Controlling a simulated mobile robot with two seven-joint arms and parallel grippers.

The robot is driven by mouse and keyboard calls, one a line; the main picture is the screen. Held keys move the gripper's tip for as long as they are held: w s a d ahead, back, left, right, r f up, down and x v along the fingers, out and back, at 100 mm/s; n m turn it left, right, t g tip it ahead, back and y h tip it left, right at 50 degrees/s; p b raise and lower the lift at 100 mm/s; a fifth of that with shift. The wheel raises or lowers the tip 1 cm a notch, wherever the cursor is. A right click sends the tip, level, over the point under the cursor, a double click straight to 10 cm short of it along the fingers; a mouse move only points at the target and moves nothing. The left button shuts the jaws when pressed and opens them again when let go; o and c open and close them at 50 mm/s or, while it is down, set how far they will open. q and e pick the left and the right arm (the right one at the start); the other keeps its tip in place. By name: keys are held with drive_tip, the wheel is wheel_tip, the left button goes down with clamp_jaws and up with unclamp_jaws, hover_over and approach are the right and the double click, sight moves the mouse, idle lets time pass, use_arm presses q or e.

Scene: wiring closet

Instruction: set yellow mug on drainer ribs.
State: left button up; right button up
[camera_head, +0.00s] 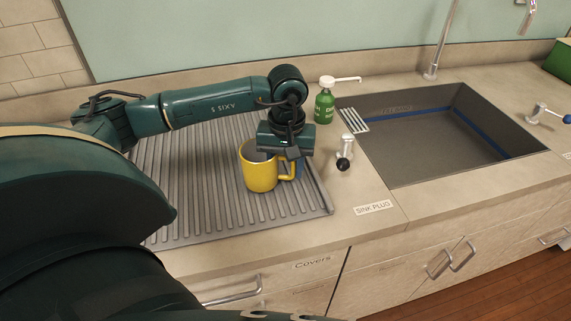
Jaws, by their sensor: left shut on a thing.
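The yellow mug (260,174) is upright over the right part of the grey ribbed drainer (195,212), with its handle to the right. My left gripper (285,160) points down at the mug's right side and is shut on the mug, near its handle and rim. The fingertips are partly hidden by the mug. I cannot tell whether the mug's base touches the ribs. My right gripper is not in view.
A green soap bottle (325,105) with a white pump stands behind the gripper. The sink (430,135) is at the right. Free ribs lie left of the mug.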

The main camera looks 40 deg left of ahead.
use_arm(q)
drive_tip(key=o, duration=1.3)
drive_tip(key=shift+f, duration=0.1)
wheel_tip(320, 180, up, 12)
drive_tip(key=shift+d+r+b, duration=0.1)
drive_tip(key=shift+r+b, duration=0.1)
drive_tip(key=shift+b, duration=0.5)
